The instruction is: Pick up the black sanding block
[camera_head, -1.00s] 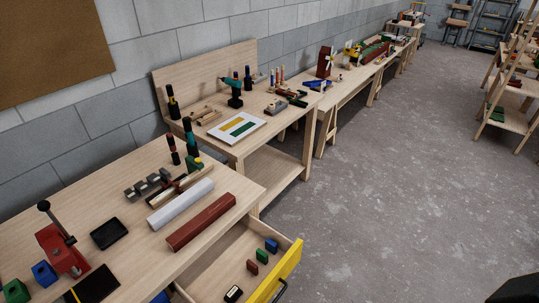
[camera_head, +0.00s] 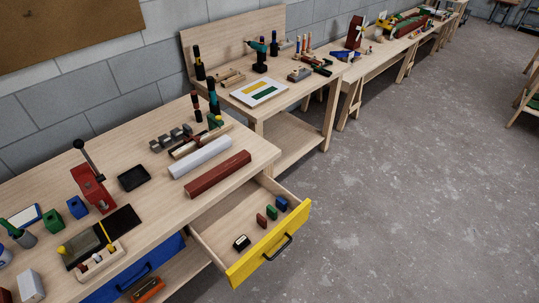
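A small black block with a white patch on it (camera_head: 241,242) lies in the open yellow-fronted drawer (camera_head: 245,262), near its front left corner. It looks like the black sanding block, but it is too small to be sure. A brown-red block (camera_head: 261,220), a green block (camera_head: 271,212) and a blue block (camera_head: 281,203) stand in the same drawer, farther right. Neither of my grippers shows in the head view.
The workbench (camera_head: 110,157) above the drawer holds a red bar (camera_head: 218,174), a white bar (camera_head: 201,157), a black tray (camera_head: 133,178) and a red lever tool (camera_head: 92,188). A blue drawer front (camera_head: 135,272) is left of the open drawer. The floor to the right is clear.

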